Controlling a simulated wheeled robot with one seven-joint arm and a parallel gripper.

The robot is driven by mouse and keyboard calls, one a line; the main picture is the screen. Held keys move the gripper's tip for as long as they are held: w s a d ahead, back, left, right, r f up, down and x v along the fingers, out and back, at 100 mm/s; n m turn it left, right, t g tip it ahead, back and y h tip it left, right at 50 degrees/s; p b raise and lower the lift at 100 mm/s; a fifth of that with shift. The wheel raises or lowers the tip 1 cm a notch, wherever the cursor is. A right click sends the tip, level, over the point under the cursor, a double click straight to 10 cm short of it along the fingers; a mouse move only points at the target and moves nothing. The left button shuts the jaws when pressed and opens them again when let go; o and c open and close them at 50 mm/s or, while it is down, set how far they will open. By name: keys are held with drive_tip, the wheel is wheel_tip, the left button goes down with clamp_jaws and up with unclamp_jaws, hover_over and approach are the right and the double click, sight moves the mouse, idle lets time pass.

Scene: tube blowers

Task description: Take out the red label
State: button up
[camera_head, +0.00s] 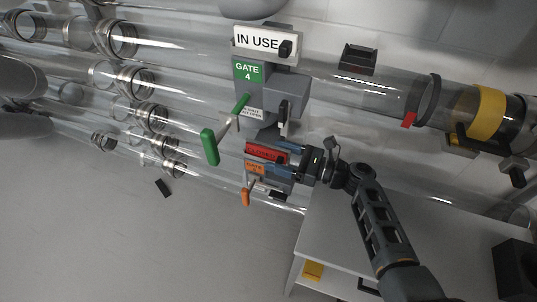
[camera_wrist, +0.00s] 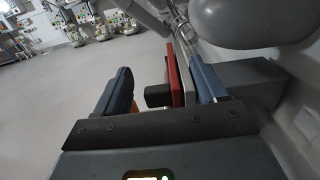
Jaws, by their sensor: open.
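The red label (camera_head: 260,152) is a flat red plate with lettering, on the gate unit above the orange tag. My gripper (camera_head: 284,160) is at its right end, coming from the right. In the wrist view, my gripper (camera_wrist: 160,70) is open, with blue fingers on either side. The red label (camera_wrist: 173,73) is seen edge-on between them, closer to the right finger, with a pale plate just behind it. A dark knob (camera_wrist: 157,96) sticks out from the label toward the left finger. I cannot tell whether the right finger touches anything.
Above are a green GATE 4 sign (camera_head: 247,71), a white IN USE sign (camera_head: 262,41) and a green-handled lever (camera_head: 210,146). An orange lever (camera_head: 246,196) hangs below the orange tag (camera_head: 255,168). Clear tubes run around the unit. A white table (camera_head: 345,240) is below my arm.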

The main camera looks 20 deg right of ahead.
drive_tip(key=shift+w+a, duration=0.15)
drive_tip(key=c, duration=1)
drive_tip(key=shift+c, duration=0.4)
drive_tip(key=shift+r, duration=0.15)
